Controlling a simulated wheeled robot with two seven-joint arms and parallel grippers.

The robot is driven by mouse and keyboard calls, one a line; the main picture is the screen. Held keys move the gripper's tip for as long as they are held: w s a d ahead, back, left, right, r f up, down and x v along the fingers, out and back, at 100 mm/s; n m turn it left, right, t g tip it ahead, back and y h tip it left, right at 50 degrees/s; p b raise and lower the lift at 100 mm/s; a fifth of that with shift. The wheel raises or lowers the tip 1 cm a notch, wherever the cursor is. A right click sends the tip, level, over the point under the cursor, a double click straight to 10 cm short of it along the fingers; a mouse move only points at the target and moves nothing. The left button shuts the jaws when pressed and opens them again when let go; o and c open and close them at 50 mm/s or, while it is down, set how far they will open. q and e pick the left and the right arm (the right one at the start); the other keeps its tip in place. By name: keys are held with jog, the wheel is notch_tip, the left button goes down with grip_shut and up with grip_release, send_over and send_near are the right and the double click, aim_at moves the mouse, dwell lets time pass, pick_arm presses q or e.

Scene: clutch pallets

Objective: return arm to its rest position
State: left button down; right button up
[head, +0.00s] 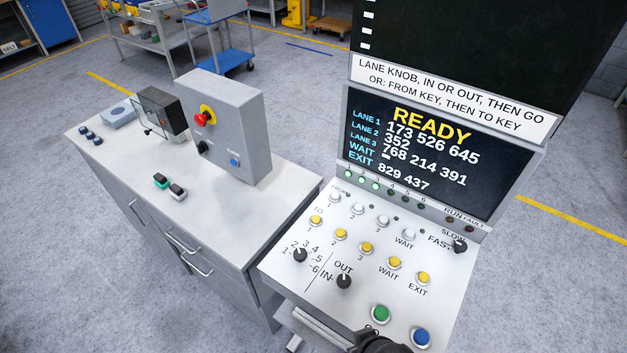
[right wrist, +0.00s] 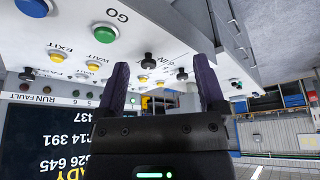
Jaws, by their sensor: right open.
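My right gripper (right wrist: 163,62) is open and empty in the right wrist view, its two dark fingers apart below the upside-down control panel. In the head view only a dark part of my right arm or gripper shows at the bottom edge, over the panel's front edge near the green GO button (head: 380,313). The wrist view shows that green button (right wrist: 105,32) too. The panel (head: 300,278) carries a lane knob (head: 299,255) and an IN/OUT knob (head: 344,281). Its screen (head: 420,150) reads READY. My left gripper is not in view.
A grey cabinet (head: 225,215) stands left of the panel, bearing a grey box with a red emergency button (head: 204,116) and a dark box (head: 160,112). A blue cart (head: 222,40) stands behind. The floor at left is free.

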jog(key=s+d+f+b, duration=0.2)
jog(key=f+b, duration=0.4)
jog(key=f, duration=0.3)
jog(key=s+d+f+g+h+b, duration=0.1)
jog(key=s+d+f+b, duration=0.1)
jog(key=f+b, duration=0.6)
jog(key=s+d+f+b, duration=0.2)
jog(key=s+f+b, duration=0.15)
jog(key=f, duration=0.75)
pick_arm(q)
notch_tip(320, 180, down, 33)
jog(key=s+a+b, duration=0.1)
jog(key=b, duration=1.4)
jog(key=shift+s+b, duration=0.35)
pick_arm(e)
jog(key=s+d+f+g, duration=0.1)
jog(key=s+f, duration=0.6)
jog(key=f, duration=0.3)
jog(key=s+d+f+g, duration=0.1)
jog(key=s+d+f, duration=0.1)
jog(key=s+f, duration=0.5)
notch_tip(320, 180, down, 4)
jog(key=shift+s+r+m+g+h, duration=0.2)
jog(key=shift+s+m+g+h, duration=0.1)
jog(key=shift+m, duration=0.1)
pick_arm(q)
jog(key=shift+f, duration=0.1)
